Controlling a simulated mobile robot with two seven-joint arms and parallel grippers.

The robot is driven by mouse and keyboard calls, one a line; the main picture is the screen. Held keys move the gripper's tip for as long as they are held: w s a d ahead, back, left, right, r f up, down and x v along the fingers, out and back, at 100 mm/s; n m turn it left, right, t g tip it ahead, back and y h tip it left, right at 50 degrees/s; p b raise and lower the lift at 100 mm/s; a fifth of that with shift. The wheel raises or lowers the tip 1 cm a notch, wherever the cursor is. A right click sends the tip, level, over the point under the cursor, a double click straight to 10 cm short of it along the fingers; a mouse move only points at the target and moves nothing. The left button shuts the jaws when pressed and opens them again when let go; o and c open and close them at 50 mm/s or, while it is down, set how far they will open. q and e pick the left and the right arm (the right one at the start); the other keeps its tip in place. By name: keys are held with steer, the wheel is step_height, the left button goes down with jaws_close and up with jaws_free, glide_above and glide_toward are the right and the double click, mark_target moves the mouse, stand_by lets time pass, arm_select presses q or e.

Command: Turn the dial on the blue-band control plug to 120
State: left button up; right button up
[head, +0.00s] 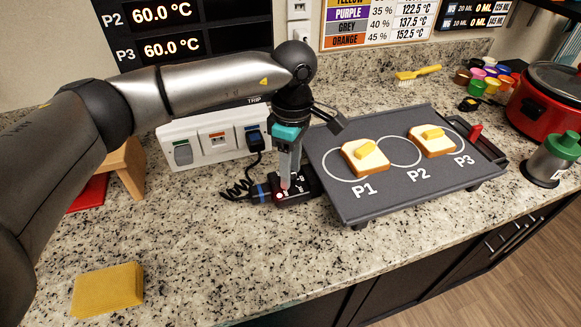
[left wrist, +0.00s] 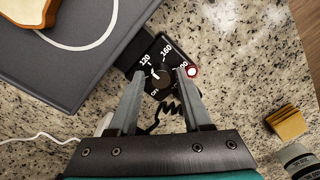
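The black control plug (head: 298,190) sits at the left edge of the dark griddle (head: 345,205), with a blue band (head: 262,191) at its cord end. In the left wrist view its dial (left wrist: 162,83) shows marks including 120, 160 and OFF. A small pale mark shows on the dial's upper left, but I cannot read the setting for sure. A red light (left wrist: 191,71) is beside the dial. My left gripper (head: 288,180) points down over the plug. In the left wrist view its fingers (left wrist: 160,76) are apart on either side of the dial, without clear contact. My right gripper is not in view.
Buttered toast (head: 365,159) lies on P1 and another slice (head: 432,143) between P2 and P3. A white outlet box (head: 205,150) stands behind the plug. A yellow sponge (head: 108,290) lies front left. A red cooker (head: 545,100) stands right. The front counter is mostly clear.

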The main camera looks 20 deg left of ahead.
mark_target(292, 171)
arm_select(q)
step_height(292, 171, up, 15)
steer(key=shift+w, duration=0.45)
steer(key=shift+r, duration=0.1)
